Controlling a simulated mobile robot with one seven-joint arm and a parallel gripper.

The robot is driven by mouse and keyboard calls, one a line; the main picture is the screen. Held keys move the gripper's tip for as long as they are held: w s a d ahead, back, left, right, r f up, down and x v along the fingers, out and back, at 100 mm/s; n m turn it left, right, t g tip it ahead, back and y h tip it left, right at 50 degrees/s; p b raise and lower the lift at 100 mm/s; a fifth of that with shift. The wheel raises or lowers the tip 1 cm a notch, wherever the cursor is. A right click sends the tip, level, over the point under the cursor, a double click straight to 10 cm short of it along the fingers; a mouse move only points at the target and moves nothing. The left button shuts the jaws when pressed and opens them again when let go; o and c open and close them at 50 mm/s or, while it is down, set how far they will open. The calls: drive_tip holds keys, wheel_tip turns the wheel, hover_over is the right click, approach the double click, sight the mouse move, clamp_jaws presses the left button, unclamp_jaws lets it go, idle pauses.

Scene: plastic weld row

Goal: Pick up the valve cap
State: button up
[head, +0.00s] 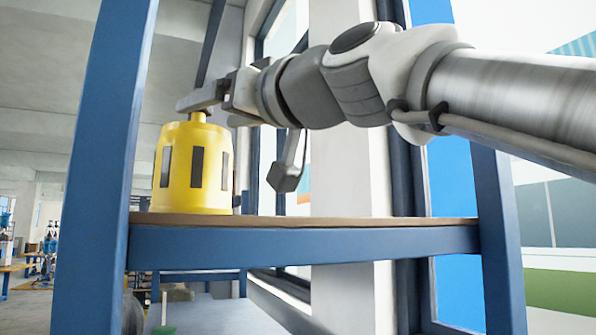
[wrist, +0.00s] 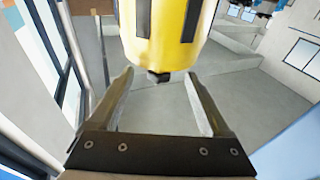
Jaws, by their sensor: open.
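The valve cap (head: 194,170) is a yellow cylinder with dark rectangular patches and a small knob on top. It stands upright on the wooden shelf (head: 300,221), near the left end. My gripper (head: 197,98) reaches in from the right, with its fingers at the height of the cap's top, by the knob. In the wrist view the valve cap (wrist: 165,38) fills the top middle, cut off by the frame. There my gripper (wrist: 160,76) is open, and a small dark part of the cap shows between the fingertips. I cannot tell whether the fingers touch it.
A blue post (head: 100,160) stands at the front left of the shelf, and another (head: 497,240) at the right. A blue rail (head: 300,245) runs along the shelf's front edge. The shelf is bare to the right of the cap. Windows and a wall stand behind.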

sight(202, 117)
drive_tip(key=p+x, duration=0.1)
drive_tip(key=x, duration=0.2)
drive_tip(key=shift+w+a, duration=0.25)
drive_tip(key=shift+a, duration=0.05)
clamp_jaws()
idle(1.2)
